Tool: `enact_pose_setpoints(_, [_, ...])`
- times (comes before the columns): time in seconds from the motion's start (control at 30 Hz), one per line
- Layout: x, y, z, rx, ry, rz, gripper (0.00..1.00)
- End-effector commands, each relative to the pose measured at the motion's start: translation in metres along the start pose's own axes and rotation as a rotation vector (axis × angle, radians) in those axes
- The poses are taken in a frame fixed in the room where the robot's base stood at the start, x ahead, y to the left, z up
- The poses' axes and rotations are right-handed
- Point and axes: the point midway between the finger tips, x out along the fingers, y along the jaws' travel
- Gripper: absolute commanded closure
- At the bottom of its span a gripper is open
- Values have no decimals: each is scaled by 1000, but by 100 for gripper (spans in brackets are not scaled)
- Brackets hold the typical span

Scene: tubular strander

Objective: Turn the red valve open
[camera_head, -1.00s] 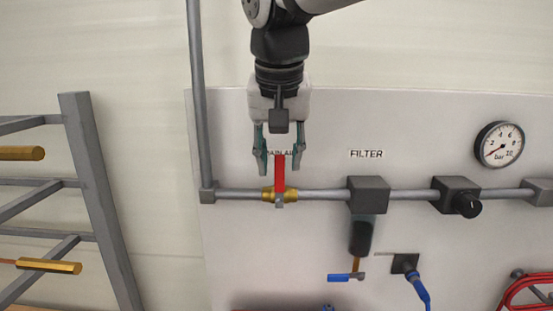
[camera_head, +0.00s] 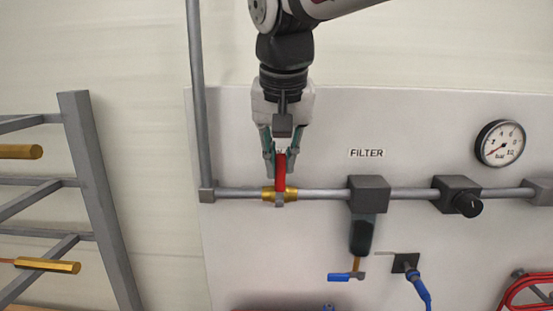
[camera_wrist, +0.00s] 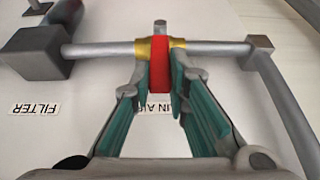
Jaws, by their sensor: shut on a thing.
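The red valve handle (camera_head: 280,172) stands up from a brass valve body (camera_head: 268,195) on the grey horizontal pipe, across the pipe's line. In the wrist view the red handle (camera_wrist: 160,75) lies between the fingertips, in front of the brass body (camera_wrist: 142,49). My gripper (camera_head: 281,160) comes down from above and is shut on the handle's upper part, one finger on each side. The "MAIN AIR" label behind is mostly hidden by the gripper.
To the right on the pipe are a filter block (camera_head: 369,190), a regulator with a black knob (camera_head: 467,204) and a pressure gauge (camera_head: 500,143). A small blue lever (camera_head: 340,277) hangs below the filter. A grey rack (camera_head: 95,190) stands at left.

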Motion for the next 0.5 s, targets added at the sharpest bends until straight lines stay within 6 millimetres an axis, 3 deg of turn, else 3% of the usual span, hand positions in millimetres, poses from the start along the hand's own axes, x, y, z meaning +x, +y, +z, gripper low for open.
enact_pose_setpoints(0.5, [10,33,0,144,5,-335,100])
